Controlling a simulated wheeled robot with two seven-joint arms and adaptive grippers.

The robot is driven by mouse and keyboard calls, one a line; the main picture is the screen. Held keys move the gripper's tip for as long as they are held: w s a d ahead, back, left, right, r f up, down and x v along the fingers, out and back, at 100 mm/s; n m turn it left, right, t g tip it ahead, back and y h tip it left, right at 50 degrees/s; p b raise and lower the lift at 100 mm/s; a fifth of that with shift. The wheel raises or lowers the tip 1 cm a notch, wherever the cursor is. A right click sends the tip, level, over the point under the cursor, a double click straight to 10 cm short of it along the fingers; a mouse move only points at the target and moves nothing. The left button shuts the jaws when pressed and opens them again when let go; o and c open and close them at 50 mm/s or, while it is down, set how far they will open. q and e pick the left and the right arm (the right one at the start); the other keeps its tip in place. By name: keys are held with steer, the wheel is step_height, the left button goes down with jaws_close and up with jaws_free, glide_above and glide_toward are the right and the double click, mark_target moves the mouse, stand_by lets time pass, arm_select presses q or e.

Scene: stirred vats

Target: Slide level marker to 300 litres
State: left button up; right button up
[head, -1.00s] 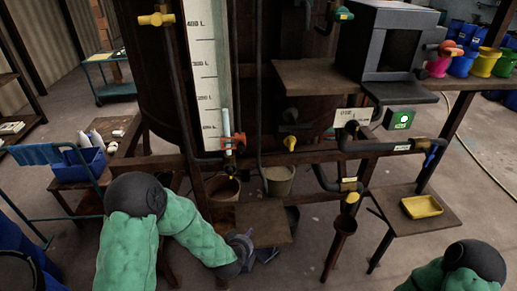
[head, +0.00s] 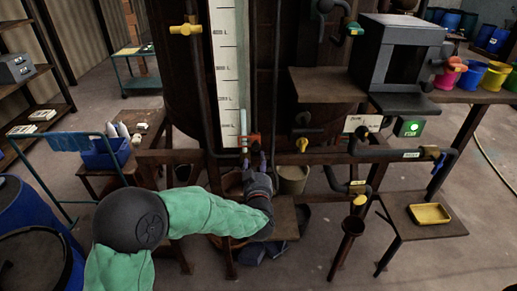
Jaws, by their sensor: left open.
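The tall white level scale (head: 226,60) stands on the front of the dark vat, with litre labels too small to read surely. The red-orange level marker (head: 249,140) sits at the scale's low end, below the lowest label I can make out. A pale sight tube (head: 243,122) shows just above it. My left gripper (head: 254,156) is open, fingers pointing up, right below the marker. I cannot tell whether the fingers touch it or stand around it. My right gripper is out of view.
A yellow-handled valve (head: 186,29) is left of the scale and another (head: 302,144) right of the marker. A horizontal rusty beam (head: 330,156) runs close by at gripper height. A bucket (head: 293,180) hangs below. A yellow tray (head: 429,214) rests on a side shelf.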

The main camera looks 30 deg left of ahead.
mark_target(256, 147)
arm_select(q)
steer(key=x, duration=0.8)
steer(key=shift+w+a, duration=0.15)
steer(key=shift+w, duration=0.15)
jaws_close()
